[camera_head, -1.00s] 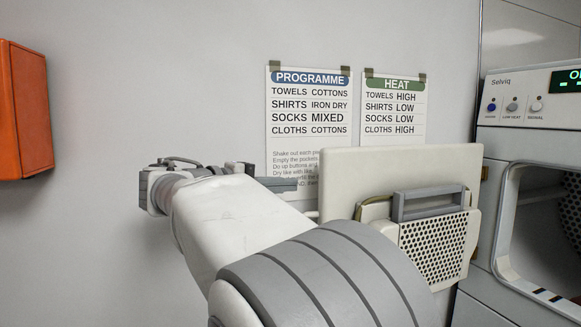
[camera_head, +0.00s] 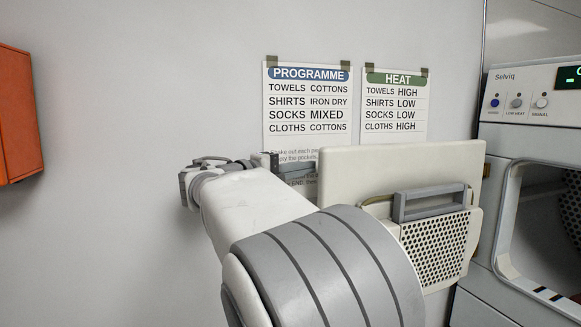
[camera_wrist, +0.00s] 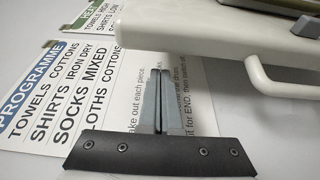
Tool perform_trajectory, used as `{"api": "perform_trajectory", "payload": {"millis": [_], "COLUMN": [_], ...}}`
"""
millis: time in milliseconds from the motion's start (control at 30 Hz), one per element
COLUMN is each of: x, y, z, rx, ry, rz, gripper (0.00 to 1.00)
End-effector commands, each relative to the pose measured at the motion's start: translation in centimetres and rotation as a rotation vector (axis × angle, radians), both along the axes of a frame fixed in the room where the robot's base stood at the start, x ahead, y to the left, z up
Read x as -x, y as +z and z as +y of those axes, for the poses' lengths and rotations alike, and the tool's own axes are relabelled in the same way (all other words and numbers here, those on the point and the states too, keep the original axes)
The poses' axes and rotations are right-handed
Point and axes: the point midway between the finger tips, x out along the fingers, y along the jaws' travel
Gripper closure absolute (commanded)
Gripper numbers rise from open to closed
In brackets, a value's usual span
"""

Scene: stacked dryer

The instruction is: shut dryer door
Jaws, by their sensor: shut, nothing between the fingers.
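The dryer door (camera_head: 345,170) stands wide open to the left of the dryer, its inner face with a perforated lint panel (camera_head: 436,247) and grey handle turned to the head view. In the wrist view the door (camera_wrist: 195,25) is a pale slab along the top, with a white bar handle (camera_wrist: 268,82) on its outer side. My gripper (camera_head: 305,170) is at the door's left edge, between door and wall. Its fingers, also in the wrist view (camera_wrist: 158,75), are together and empty. Their tips look close to the door's edge; I cannot tell whether they touch.
A wall behind carries a programme sheet (camera_head: 307,105) and a heat sheet (camera_head: 394,105). An orange box (camera_head: 18,120) is on the wall at far left. The wall between is bare.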

Motion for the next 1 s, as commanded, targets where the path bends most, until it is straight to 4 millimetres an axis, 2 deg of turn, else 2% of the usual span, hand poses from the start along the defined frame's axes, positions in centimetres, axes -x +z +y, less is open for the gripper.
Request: {"api": "perform_trajectory", "payload": {"millis": [100, 300, 1000], "x": [1.1, 2.0, 2.3], "y": [0.0, 0.0, -0.1], "z": [-0.4, -0.7, -1.0], "rx": [-0.001, 0.0, -0.001], "ry": [0.001, 0.0, 0.012], "rz": [0.001, 0.0, 0.0], "gripper": [1.0, 1.0, 1.0]}}
